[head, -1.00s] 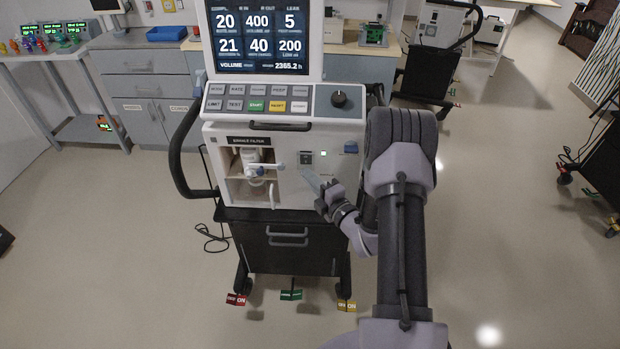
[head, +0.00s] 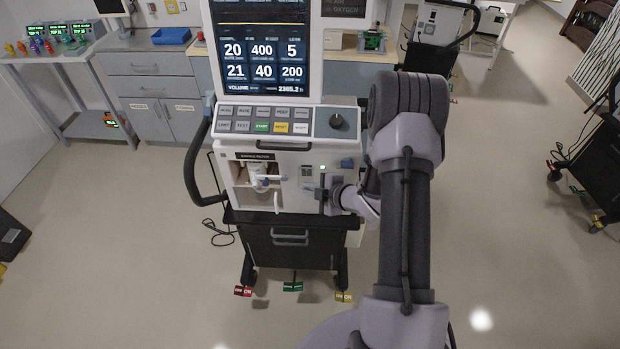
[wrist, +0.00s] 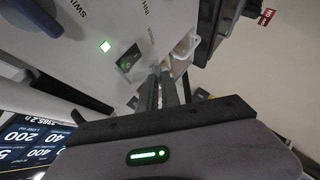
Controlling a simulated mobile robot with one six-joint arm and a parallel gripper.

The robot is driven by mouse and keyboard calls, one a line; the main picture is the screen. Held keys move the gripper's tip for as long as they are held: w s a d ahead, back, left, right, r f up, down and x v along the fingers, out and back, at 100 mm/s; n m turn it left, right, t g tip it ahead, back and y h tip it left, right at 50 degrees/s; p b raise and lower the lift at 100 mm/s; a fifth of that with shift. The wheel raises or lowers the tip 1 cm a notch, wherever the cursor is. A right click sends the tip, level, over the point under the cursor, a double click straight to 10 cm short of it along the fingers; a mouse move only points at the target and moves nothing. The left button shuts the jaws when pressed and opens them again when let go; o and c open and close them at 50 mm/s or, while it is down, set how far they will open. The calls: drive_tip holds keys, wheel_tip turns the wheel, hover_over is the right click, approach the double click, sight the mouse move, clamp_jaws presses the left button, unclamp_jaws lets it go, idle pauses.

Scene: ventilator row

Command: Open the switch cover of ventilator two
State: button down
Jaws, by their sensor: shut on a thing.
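The ventilator (head: 345,181) in front of me has a white front with a small dark switch (head: 306,171) right of the filter bay. In the wrist view the switch (wrist: 130,58) shows green markings, with a small lit lamp (wrist: 104,46) beside it. My gripper (head: 323,194) is at the front panel, just below and right of the switch. In the wrist view its two fingers (wrist: 160,80) are close together on a small part beside the switch, which seems to be the switch cover. The fingers hide most of that part, so its angle cannot be told.
The open filter bay (head: 240,197) with a white valve is left of my gripper. A button row (head: 262,127) and screen (head: 262,65) are above. Coloured pedals (head: 293,287) are at the base. Another cart (head: 585,150) stands right; floor between is clear.

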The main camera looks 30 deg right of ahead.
sight(310, 174)
drive_tip(key=shift+w+d+r+m+g+y+p, duration=0.1)
drive_tip(key=shift+r+m+g+y+p, duration=0.7)
drive_tip(key=shift+p, duration=2)
drive_tip(key=shift+w+d+r+m+g+y+p, duration=0.2)
drive_tip(key=shift+r+g+p, duration=1)
drive_tip(key=shift+p, duration=1.65)
drive_tip(key=shift+w+a+r+m+g+y+p, duration=0.1)
drive_tip(key=shift+r+m+g+y+p, duration=0.5)
drive_tip(key=shift+g+p, duration=1.45)
drive_tip(key=shift+t+p, duration=0.65)
drive_tip(key=shift+p, duration=0.2)
drive_tip(key=c, duration=1.6)
unclamp_jaws()
drive_tip(key=shift+o, duration=0.2)
drive_tip(key=shift+d+r, duration=0.1)
drive_tip(key=shift+r, duration=0.05)
